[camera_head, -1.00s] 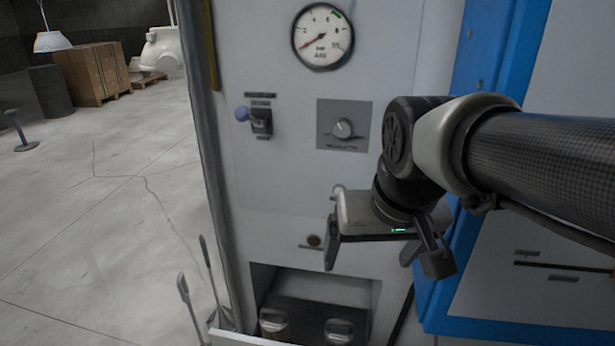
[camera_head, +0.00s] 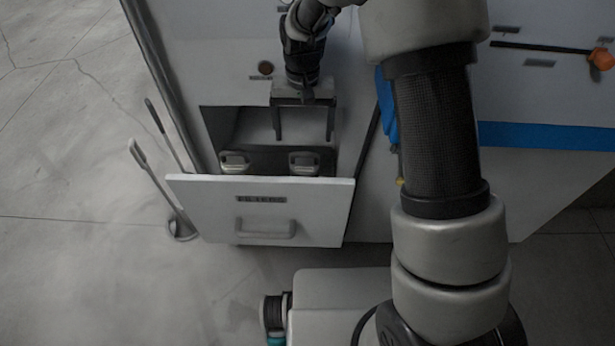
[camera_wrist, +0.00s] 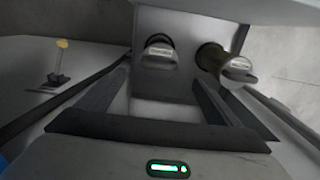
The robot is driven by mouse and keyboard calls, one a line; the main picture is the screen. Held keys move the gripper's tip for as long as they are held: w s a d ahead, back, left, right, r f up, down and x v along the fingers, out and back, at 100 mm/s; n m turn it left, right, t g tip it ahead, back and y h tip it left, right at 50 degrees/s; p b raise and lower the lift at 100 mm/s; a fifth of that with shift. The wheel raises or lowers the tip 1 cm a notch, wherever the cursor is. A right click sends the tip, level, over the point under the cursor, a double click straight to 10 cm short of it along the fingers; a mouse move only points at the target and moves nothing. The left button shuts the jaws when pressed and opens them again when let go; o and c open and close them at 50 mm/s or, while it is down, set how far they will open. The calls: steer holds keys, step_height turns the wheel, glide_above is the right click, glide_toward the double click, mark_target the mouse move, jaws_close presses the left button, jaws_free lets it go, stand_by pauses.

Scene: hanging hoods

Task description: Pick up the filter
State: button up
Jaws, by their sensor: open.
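Two filters with pale, labelled handles stand side by side in an open bay: the left filter (camera_head: 235,162) and the right filter (camera_head: 303,162) in the head view. In the wrist view, one filter (camera_wrist: 160,56) lies ahead between my fingers and the other filter (camera_wrist: 237,70) lies to the right. My gripper (camera_head: 304,138) is open and empty, fingers pointing down, above and behind the right filter in the head view. It does not appear to touch either filter. The filter bodies below the handles are mostly hidden by the bay front in the head view.
A tilted-out grey door (camera_head: 262,212) with a handle closes off the bay's front. The bay's side walls are close to my gripper. A blue-striped panel with an orange knob (camera_head: 601,59) is at the right.

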mark_target(304, 162)
step_height(304, 162, down, 10)
steer(key=shift+r+b, duration=0.15)
steer(key=shift+b, duration=0.35)
steer(key=f, duration=0.5)
steer(key=shift+s+d+f+b, duration=0.1)
steer(key=shift+s+b, duration=0.1)
steer(key=shift+b, duration=0.2)
steer(key=c, duration=1.2)
